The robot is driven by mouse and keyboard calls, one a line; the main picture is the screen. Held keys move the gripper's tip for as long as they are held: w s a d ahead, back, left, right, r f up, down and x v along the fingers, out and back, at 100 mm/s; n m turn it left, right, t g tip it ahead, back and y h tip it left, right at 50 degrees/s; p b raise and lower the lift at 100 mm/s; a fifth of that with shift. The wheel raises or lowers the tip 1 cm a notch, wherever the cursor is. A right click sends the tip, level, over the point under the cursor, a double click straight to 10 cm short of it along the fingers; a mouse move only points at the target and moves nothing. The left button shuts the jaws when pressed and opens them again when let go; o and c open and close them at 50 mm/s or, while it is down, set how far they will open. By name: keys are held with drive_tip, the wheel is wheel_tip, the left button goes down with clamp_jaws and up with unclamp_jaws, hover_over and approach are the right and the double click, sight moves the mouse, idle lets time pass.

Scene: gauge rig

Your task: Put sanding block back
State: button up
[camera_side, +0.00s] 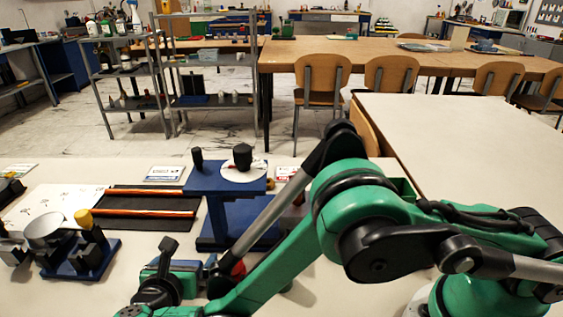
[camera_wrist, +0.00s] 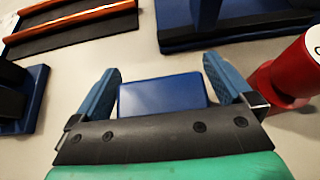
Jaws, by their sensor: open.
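A plain blue block (camera_wrist: 162,93), which I take to be the sanding block, lies on the pale bench top in the wrist view. My gripper (camera_wrist: 161,66) is open, with one blue finger on each side of the block. The near edge of the block is hidden behind the gripper's black palm. I cannot tell whether the fingers touch it; a gap shows on the left and a narrow one on the right.
A red cylinder with a white label (camera_wrist: 285,77) stands close beside my right finger. A blue stand (camera_side: 225,180) carries a white disc with a black knob. Orange rods (camera_side: 150,192) lie on a dark mat to the left. A blue fixture (camera_side: 85,262) stands at front left.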

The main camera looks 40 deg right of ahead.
drive_tip(key=v, duration=1.2)
idle(0.8)
